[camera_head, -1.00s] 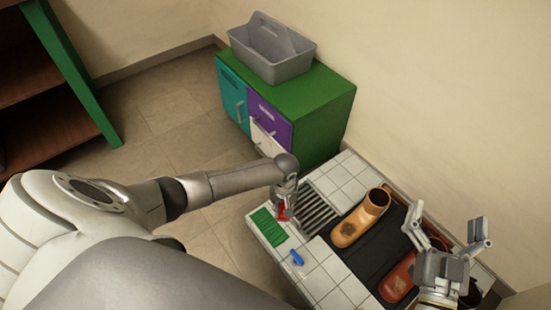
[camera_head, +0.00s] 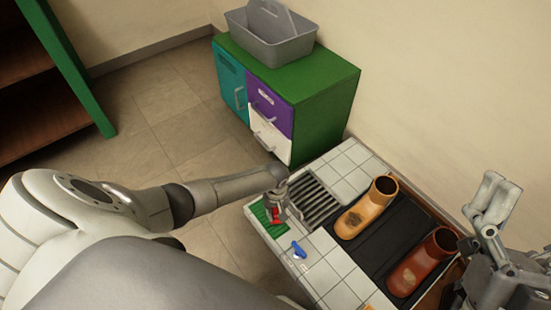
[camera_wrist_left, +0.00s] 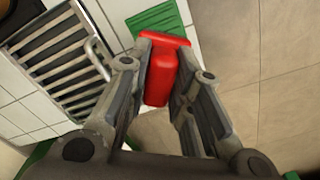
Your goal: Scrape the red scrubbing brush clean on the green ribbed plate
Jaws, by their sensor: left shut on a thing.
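The red scrubbing brush (camera_wrist_left: 161,75) is held between the fingers of my left gripper (camera_wrist_left: 163,72), which is shut on it. The plate lies at the left edge of the white tiled top. In the left wrist view the plate (camera_wrist_left: 157,19) shows just beyond the brush's far end; I cannot tell whether they touch. My right gripper (camera_head: 490,215) is at the right, open, with nothing visible between its fingers.
A metal grate (camera_head: 316,198) is set in the tiled top beside the plate. A blue object (camera_head: 299,250) lies in front. A green cabinet (camera_head: 325,105) bearing a grey caddy (camera_head: 262,45) stands behind.

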